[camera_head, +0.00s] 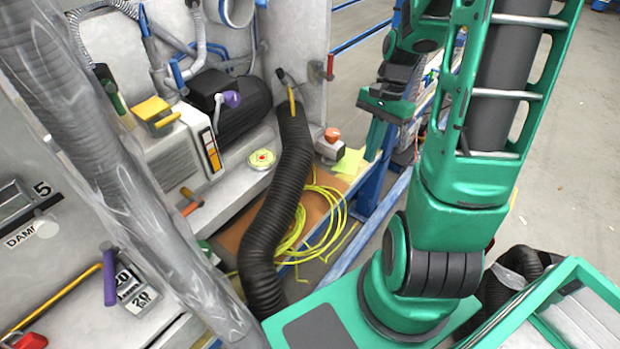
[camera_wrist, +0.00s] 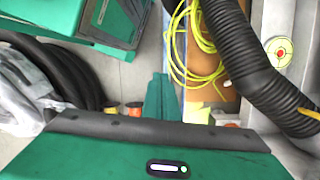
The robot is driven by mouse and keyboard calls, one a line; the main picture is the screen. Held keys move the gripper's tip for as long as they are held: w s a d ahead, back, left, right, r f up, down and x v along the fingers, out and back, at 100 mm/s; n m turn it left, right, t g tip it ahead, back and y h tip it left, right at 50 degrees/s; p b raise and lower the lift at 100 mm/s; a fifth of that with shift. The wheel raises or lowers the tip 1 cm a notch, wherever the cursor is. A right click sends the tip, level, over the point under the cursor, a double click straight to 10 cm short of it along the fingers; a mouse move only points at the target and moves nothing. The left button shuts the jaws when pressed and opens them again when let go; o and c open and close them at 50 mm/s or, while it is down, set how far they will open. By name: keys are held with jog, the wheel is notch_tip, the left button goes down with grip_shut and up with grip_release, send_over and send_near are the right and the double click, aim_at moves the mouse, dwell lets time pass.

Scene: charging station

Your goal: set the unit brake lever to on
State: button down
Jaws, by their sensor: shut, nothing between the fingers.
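No label reading "unit brake" is legible, so I cannot tell which lever it is. In the head view, candidates are a purple-knobbed lever (camera_head: 231,98) by the black motor, a red-handled lever (camera_head: 330,67) on the grey panel's edge, and a yellow-handled lever (camera_head: 291,100) by the black hose. My gripper (camera_head: 375,142) is shut and empty, right of the hose and apart from these levers. Its fingers (camera_wrist: 161,97) point over the floor in the wrist view.
The ribbed black hose (camera_head: 277,200) runs down the middle, beside coiled yellow cable (camera_head: 318,222). A grey ribbed pipe (camera_head: 110,160) crosses the left. Blue rails (camera_head: 378,190) edge the unit. An orange knob (camera_head: 332,135) sits near my gripper. Open floor (camera_head: 570,170) lies right.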

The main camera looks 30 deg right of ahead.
jog(key=w+f+m+t+y, duration=0.3)
jog(key=w+f+m, duration=0.2)
jog(key=f+m, duration=0.2)
jog(key=w+d+f+m+t+y, duration=0.1)
jog(key=w+f+m+t+y, duration=0.2)
jog(key=w+f+m, duration=0.2)
jog(key=w+f+m+t+y, duration=0.3)
jog(key=w+f+m, duration=0.2)
jog(key=f+m, duration=0.5)
jog(key=shift+d+f+t+y, duration=0.15)
jog(key=shift+f, duration=0.9)
jog(key=shift+d+f+t+y, duration=0.1)
jog(key=shift+f+t+y, duration=0.05)
jog(key=shift+f, duration=0.85)
jog(key=m, duration=0.1)
jog(key=t, duration=0.1)
jog(key=w+m, duration=0.1)
jog(key=shift+d+f+m+t, duration=0.3)
jog(key=x, duration=1)
